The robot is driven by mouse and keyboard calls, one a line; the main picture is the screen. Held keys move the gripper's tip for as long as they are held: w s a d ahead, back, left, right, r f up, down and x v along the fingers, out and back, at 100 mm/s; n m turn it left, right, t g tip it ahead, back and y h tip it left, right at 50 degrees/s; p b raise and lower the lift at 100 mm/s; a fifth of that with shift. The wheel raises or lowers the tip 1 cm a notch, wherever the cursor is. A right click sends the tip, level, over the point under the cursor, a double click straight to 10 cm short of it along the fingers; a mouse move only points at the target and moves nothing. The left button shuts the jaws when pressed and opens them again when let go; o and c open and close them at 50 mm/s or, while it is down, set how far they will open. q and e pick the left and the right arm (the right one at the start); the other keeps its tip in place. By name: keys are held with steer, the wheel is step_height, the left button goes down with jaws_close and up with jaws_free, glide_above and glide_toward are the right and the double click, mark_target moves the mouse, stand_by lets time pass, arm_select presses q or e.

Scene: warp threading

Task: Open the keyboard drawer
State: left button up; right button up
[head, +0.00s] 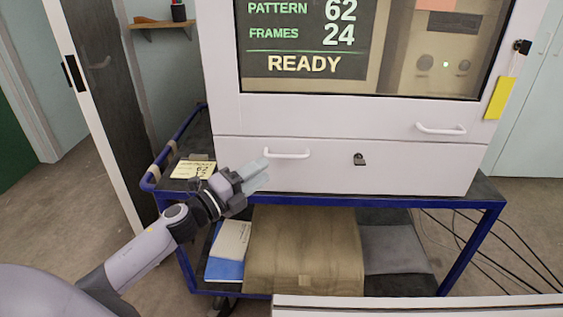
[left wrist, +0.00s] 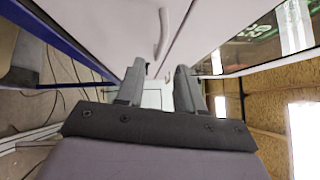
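The keyboard drawer (head: 320,178) is the pale lower front of the cabinet, and it looks shut. Its white bar handle (head: 287,154) is left of a dark padlock or lock (head: 359,159). The handle also shows near the top of the left wrist view (left wrist: 162,33). My left gripper (head: 257,174) is just below the left end of the handle in the head view. In the left wrist view its two fingers (left wrist: 157,88) are apart with nothing between them. The handle lies beyond the fingertips. My right gripper is in neither view.
Above the drawer is a panel with another handle (head: 441,129) and a screen (head: 303,40) reading READY. The cabinet stands on a blue-framed cart (head: 474,248). A yellow note (head: 194,169) lies on the cart's left. A draped brown cover (head: 303,245) sits below.

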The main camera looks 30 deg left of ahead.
mark_target(277, 161)
arm_select(q)
steer(key=shift+x, duration=3)
steer(key=shift+c, duration=0.3)
jaws_close()
